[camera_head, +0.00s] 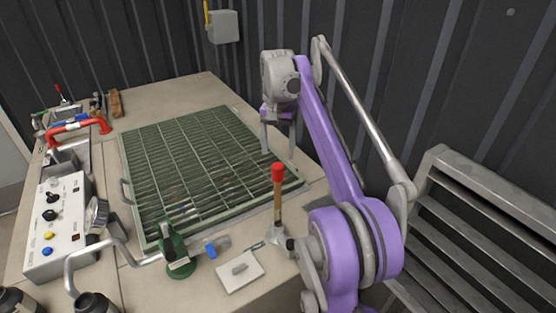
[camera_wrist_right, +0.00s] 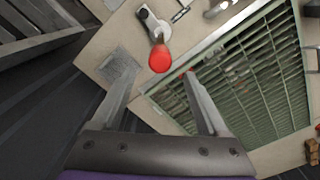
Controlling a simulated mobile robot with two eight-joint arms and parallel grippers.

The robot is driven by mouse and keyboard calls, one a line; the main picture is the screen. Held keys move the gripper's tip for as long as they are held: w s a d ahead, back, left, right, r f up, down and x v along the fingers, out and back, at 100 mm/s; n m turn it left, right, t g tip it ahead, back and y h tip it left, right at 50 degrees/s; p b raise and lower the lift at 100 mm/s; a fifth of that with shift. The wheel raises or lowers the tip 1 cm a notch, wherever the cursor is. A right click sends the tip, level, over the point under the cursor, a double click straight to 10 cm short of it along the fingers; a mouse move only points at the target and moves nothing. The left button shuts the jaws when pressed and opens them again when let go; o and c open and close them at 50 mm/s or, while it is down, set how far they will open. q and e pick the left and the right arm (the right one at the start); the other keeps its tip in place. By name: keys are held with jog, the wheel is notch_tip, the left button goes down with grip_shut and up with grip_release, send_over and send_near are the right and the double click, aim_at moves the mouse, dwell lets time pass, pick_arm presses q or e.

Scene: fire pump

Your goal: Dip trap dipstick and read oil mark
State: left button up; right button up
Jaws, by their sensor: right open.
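The dipstick (camera_head: 278,205) appears as a brown stick with a red knob on top. It stands upright in a grey metal fitting (camera_head: 280,243) near the counter's front right. In the right wrist view the red knob (camera_wrist_right: 160,59) is just beyond and between the open fingertips. My right gripper (camera_head: 278,152) is open and empty, pointing down above and behind the knob, over the right side of the grate. It does not touch the knob. The lower end of the stick is hidden in the fitting. My left gripper is not in view.
A green slatted grate (camera_head: 152,222) fills the middle of the counter. A control box (camera_head: 55,225) stands left; grey louvres (camera_head: 490,230) stand right.

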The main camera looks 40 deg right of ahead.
jog(key=shift+r, duration=1.75)
